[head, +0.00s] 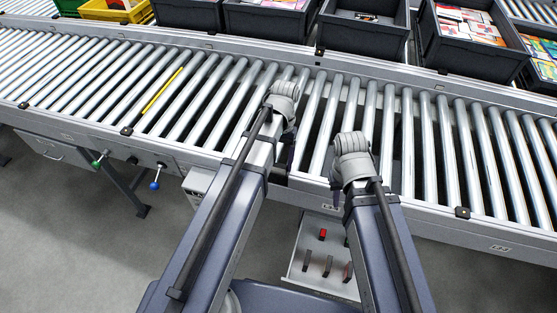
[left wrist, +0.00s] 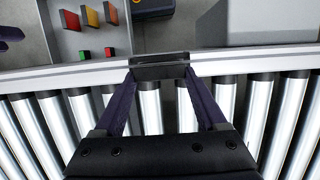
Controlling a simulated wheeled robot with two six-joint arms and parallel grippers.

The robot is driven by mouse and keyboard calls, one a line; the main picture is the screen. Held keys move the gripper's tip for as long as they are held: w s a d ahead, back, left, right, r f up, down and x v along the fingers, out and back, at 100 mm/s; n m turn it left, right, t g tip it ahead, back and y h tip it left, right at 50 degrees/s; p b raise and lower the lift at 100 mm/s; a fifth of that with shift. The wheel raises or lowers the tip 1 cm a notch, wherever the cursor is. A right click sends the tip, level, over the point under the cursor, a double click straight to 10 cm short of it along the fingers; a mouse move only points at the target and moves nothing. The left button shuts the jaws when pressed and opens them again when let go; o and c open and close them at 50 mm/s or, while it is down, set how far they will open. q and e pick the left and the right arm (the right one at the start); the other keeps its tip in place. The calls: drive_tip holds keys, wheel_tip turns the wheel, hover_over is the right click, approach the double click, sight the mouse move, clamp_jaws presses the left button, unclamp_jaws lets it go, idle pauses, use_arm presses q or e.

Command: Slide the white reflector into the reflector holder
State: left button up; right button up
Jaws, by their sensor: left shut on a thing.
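My left gripper (left wrist: 159,68) is shut on a dark block (left wrist: 160,73), held between its two fingertips beside the conveyor's pale edge rail. The side of the block facing the camera is dark, so I cannot tell whether it is the white reflector. In the head view, the left gripper (head: 290,158) is mostly hidden by its wrist. My right gripper (head: 336,196) is mostly hidden under its wrist; part of it shows at the left edge of the left wrist view. No white reflector face is visible. I cannot identify the reflector holder; a dark device with an orange edge (left wrist: 152,8) lies beyond the rail.
The roller conveyor (head: 450,150) runs across, with a yellow strip (head: 162,91). Dark crates (head: 362,37) line its far side.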

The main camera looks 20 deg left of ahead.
use_arm(q)
drive_tip(key=o, duration=1.4)
drive_tip(key=shift+o, duration=0.2)
wheel_tip(320, 180, up, 8)
drive_tip(key=p, duration=0.8)
